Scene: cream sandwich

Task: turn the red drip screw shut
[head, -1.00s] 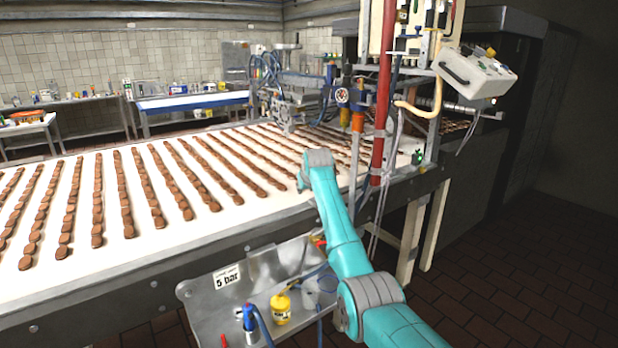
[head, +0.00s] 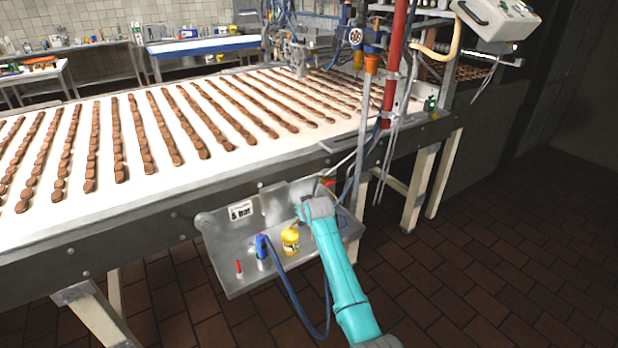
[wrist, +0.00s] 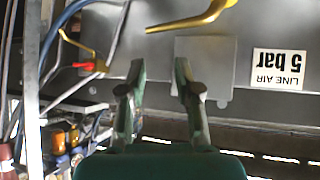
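Two small red parts show, and I cannot tell for sure which is the drip screw. One red part (head: 330,183) sits at the back of the metal shelf, just beyond my arm's end; a red piece on a thin fitting also shows left of the fingers in the wrist view (wrist: 92,65).
The metal shelf (head: 225,270) carries a yellow container (head: 290,241) and a blue fitting (head: 261,246) with a hose. A curved yellow bar (wrist: 195,20) lies close beyond the fingers. The conveyor (head: 150,205) with biscuit rows is above; open floor is at right.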

